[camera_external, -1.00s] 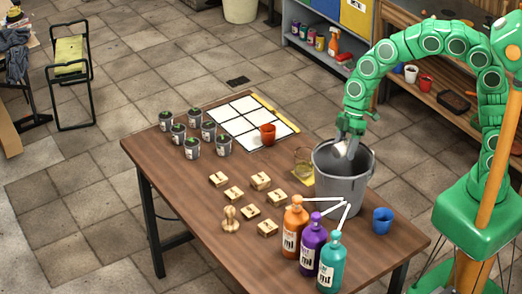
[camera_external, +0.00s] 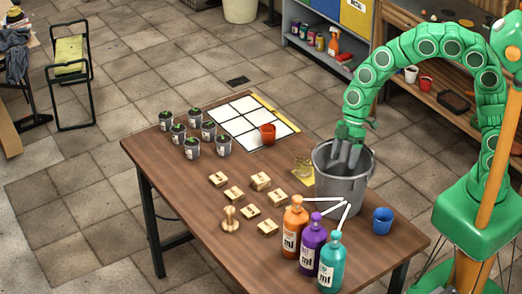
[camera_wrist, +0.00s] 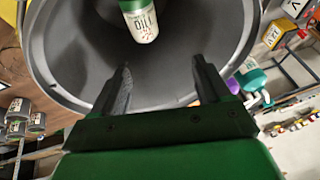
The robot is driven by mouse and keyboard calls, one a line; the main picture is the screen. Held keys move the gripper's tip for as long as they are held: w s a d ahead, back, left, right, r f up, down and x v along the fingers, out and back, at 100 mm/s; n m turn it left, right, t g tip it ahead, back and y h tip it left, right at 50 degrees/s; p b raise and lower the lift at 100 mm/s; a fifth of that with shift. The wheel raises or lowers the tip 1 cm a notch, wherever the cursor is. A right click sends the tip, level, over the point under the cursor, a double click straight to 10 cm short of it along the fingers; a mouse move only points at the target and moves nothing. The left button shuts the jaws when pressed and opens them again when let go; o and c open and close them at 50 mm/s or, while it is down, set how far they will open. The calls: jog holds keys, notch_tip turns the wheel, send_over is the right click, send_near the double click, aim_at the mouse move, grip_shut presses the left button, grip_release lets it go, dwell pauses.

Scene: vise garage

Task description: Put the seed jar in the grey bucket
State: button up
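The seed jar (camera_wrist: 141,20), white-labelled with a green top, lies inside the grey bucket (camera_wrist: 60,80) in the wrist view, cut by the top edge. It is beyond my fingertips and apart from them. My gripper (camera_wrist: 160,75) is open and empty, its fingers spread over the bucket mouth. In the external view, the bucket (camera_external: 340,190) stands at the right end of the table, with my gripper (camera_external: 345,158) pointing down into its mouth. The bucket wall hides the jar there.
Orange (camera_external: 294,222), purple (camera_external: 312,240) and teal (camera_external: 330,262) pump bottles stand in front of the bucket. A blue cup (camera_external: 382,221) is to its right.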

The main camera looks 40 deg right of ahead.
jog(key=shift+o, duration=0.2)
dwell(0.5)
notch_tip(320, 180, up, 7)
dwell(0.5)
dwell(0.3)
jog(key=s+d+r+m+h, duration=0.2)
jog(key=d+m, duration=0.6)
jog(key=d, duration=1.7)
jog(key=s+d+m+h, duration=0.1)
jog(key=s+d+m, duration=0.3)
jog(key=s+d, duration=0.3)
jog(key=s+d+m+h, duration=0.1)
jog(key=s+d+m, duration=0.4)
jog(key=d, duration=0.6)
jog(key=shift+s+d+f+m+h, duration=0.35)
jog(key=shift+s+f, duration=0.1)
jog(key=shift+s, duration=0.55)
